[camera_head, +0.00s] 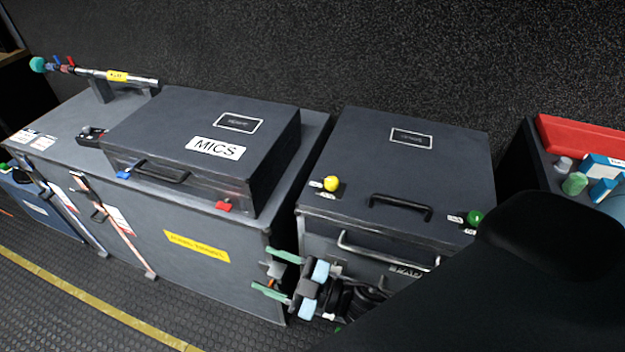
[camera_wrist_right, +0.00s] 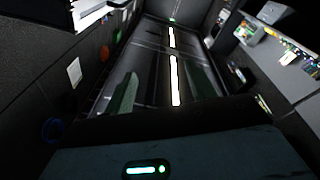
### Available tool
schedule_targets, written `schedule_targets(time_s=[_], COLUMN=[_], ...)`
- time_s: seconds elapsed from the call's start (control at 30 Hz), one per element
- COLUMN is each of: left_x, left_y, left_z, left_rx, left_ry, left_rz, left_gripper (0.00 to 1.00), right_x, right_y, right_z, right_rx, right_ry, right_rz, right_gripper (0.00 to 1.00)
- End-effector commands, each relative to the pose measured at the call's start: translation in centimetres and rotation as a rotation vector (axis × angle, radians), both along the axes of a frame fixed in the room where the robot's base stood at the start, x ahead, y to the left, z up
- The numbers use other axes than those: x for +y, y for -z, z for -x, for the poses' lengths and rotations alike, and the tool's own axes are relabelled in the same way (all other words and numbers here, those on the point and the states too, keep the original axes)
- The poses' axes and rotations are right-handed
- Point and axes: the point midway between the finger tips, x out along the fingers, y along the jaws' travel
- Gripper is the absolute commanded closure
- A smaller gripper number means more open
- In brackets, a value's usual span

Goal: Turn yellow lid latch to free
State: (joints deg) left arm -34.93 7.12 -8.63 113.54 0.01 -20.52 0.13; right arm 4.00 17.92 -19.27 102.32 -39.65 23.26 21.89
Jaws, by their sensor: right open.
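The yellow lid latch (camera_head: 331,184) is a round knob near the front left corner of a dark grey lid (camera_head: 440,160). A small label lies beside it; I cannot read its setting. The lid is closed and has a black handle (camera_head: 400,206). A green knob (camera_head: 475,217) is near its front right corner. My right gripper (camera_head: 272,281) is open and empty, below and left of the yellow latch, in front of the cabinets. Its pale green fingers are apart and point left; they also show in the wrist view (camera_wrist_right: 162,92). The latch does not show there. My left gripper is not in view.
A MICS case (camera_head: 282,155) with blue and red latches stands on the cabinet to the left. A metal bar (camera_head: 420,263) crosses the chest front. A bin with a red edge (camera_head: 580,136) is at the right. My dark arm covers the lower right.

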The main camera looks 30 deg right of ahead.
Motion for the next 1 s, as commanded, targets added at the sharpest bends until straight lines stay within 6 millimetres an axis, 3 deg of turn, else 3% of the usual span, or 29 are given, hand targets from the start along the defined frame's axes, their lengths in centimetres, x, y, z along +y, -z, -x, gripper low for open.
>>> schedule_targets(time_s=[0.1,0.23,0.37,0.47,0.57,0.77,1.0], left_x=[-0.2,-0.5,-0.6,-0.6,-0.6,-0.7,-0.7], left_y=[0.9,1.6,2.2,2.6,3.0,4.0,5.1], left_z=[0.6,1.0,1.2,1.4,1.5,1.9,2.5], left_rx=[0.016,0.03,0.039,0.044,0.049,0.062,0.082], left_ry=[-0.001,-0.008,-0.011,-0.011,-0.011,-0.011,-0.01], left_rz=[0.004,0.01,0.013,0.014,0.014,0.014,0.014], left_gripper=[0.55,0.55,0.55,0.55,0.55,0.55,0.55], right_x=[2.3,3.9,4.1,3.1,1.0,-6.4,-17.7], right_y=[-1.9,-2.8,-2.4,-1.6,-0.8,-0.6,-4.7], right_z=[-1.6,-2.5,-3.4,-4.5,-6.0,-10.2,-14.5], right_rx=[-0.163,-0.287,-0.353,-0.363,-0.334,-0.149,0.228], right_ry=[-0.203,-0.426,-0.638,-0.784,-0.904,-1.043,-0.991], right_rz=[0.095,0.231,0.412,0.578,0.763,1.166,1.576], right_gripper=[0.44,0.44,0.44,0.44,0.44,0.44,0.44])
